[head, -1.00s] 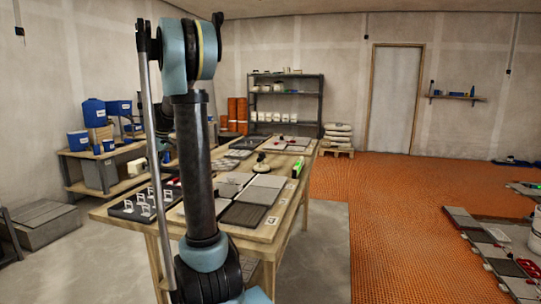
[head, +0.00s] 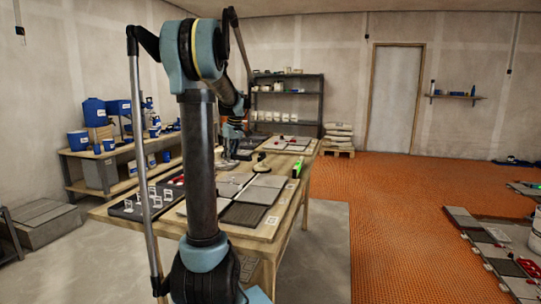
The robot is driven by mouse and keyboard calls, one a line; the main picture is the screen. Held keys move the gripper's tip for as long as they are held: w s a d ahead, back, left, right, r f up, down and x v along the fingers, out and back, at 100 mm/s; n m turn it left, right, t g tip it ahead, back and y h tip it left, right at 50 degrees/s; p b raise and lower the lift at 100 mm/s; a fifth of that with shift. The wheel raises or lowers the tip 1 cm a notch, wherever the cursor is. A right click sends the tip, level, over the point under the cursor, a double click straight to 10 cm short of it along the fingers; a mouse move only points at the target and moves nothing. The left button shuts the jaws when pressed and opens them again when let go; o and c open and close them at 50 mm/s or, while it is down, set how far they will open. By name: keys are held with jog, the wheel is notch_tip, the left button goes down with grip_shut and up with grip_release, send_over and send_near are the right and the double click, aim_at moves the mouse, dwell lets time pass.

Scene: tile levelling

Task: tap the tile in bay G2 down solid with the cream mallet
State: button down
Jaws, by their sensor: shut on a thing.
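My gripper (head: 230,152) is over the middle of the long wooden table, partly hidden behind my own upright arm link. It is shut on the cream mallet, whose shape is too small and covered to make out. Below and in front of it lie tile bays with a light grey tile (head: 268,181) and a dark ribbed tile (head: 243,214). The bay labels are too small to read, so I cannot tell which bay is G2. Whether the mallet touches a tile cannot be seen.
The wooden table (head: 268,232) also carries a black rack with white clips (head: 155,203), a round dark-topped tool (head: 261,160) and a green level (head: 297,168). More tiles lie at its far end (head: 285,143). A side bench (head: 75,158) with blue containers stands left.

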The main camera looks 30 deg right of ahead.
jog(key=s+d+f+m, duration=0.2)
jog(key=s+d+m, duration=0.1)
jog(key=s+d, duration=1)
jog(key=shift+s+d+g+h, duration=0.15)
jog(key=shift+d+g+h, duration=0.25)
jog(key=shift+d, duration=0.45)
dwell(0.4)
notch_tip(320, 180, down, 5)
jog(key=shift+r, duration=0.1)
notch_tip(320, 180, up, 5)
jog(key=shift+r, duration=0.1)
dwell(0.3)
